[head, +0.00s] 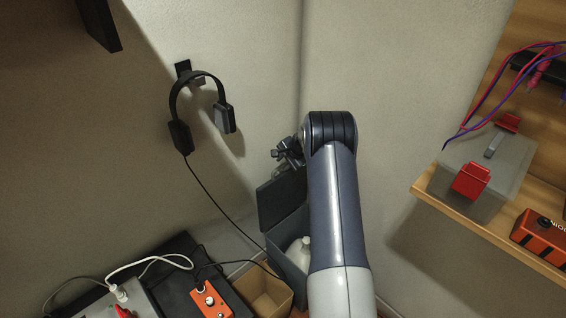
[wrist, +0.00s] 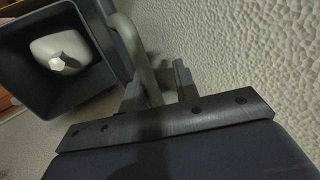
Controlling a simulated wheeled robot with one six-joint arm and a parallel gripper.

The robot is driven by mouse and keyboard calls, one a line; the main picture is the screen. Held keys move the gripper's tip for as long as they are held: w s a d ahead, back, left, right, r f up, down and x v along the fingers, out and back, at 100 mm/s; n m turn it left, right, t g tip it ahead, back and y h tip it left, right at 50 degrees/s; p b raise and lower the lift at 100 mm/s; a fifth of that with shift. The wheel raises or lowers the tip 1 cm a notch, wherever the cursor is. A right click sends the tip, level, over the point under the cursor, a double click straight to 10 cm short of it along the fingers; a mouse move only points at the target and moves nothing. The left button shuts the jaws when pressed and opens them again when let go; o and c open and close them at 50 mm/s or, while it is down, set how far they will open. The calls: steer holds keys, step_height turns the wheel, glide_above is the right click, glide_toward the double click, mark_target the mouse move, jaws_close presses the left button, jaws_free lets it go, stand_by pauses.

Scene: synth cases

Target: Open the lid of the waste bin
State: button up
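The waste bin (head: 289,263) is a blue-grey box low in the corner. Its lid (head: 281,203) stands raised, tilted up from the opening. A white object (head: 300,250) lies inside; in the wrist view the bin (wrist: 40,88) shows its open mouth at upper left with the white object (wrist: 62,50) in it. My gripper (head: 288,152) is just above the lid's upper edge in the head view. In the wrist view my gripper's (wrist: 158,90) fingers are apart, with a pale grey curved bar (wrist: 141,58), apparently the lid's handle, between them. Contact is unclear.
Headphones (head: 202,108) hang on the wall to the left. A small cardboard box (head: 263,290) stands beside the bin, with an orange device (head: 210,299) and cables left of it. A wooden shelf (head: 432,198) with a grey case (head: 480,175) is at right.

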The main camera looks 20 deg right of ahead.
steer(key=v, duration=1)
steer(key=shift+r, duration=0.2)
steer(key=x, duration=1.1)
steer(key=shift+s, duration=0.1)
